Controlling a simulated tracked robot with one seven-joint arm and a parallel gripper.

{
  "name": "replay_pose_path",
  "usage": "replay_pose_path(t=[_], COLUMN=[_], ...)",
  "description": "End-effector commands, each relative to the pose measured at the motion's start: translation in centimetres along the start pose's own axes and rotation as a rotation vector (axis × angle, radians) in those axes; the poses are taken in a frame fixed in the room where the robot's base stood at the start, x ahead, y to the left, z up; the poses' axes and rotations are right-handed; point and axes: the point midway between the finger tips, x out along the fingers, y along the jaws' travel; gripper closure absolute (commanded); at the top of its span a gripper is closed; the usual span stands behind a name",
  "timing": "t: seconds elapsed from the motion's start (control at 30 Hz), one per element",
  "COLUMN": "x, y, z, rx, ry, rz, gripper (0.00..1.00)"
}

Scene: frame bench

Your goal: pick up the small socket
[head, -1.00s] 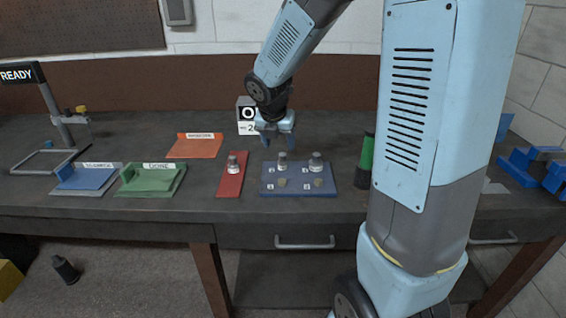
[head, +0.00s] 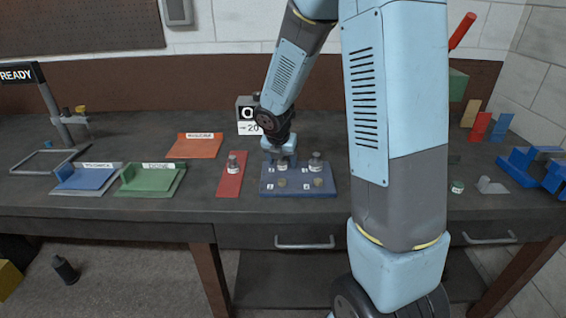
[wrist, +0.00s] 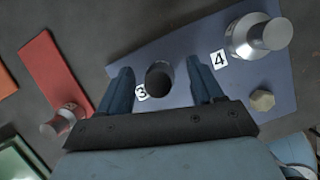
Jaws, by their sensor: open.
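A blue board (head: 300,190) lies on the bench. A small dark-topped socket (wrist: 160,78) stands upright beside label 3 on the board. A larger silver socket (wrist: 255,36) stands beside label 4; it also shows in the head view (head: 316,163). A third socket (head: 233,164) stands on the red strip (head: 229,187). My gripper (wrist: 162,86) is open, with one finger on each side of the socket at label 3. In the wrist view a gap shows on both sides of it. In the head view my gripper partly hides that socket.
Two hex pieces (head: 282,183) sit in the board's front row. Green (head: 152,182), blue (head: 85,182) and orange (head: 194,147) trays are to the left. A numbered box (head: 247,114) stands behind the board. My arm blocks the bench to the right.

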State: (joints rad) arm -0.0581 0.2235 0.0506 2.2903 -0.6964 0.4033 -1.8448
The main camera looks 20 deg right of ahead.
Motion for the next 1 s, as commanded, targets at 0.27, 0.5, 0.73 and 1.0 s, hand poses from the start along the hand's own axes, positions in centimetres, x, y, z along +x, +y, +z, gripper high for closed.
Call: replay_pose_path(t=[0.27, 0.5, 0.73, 1.0], x=[0.08, 0.06, 0.05, 0.04], y=[0.01, 0.03, 0.05, 0.06], z=[-0.01, -0.02, -0.03, -0.03], rx=[0.000, -0.001, -0.001, -0.001], ry=[0.000, 0.000, 0.000, 0.000], rz=[0.000, 0.000, 0.000, 0.000], gripper=[0.37, 0.60, 0.82, 0.94])
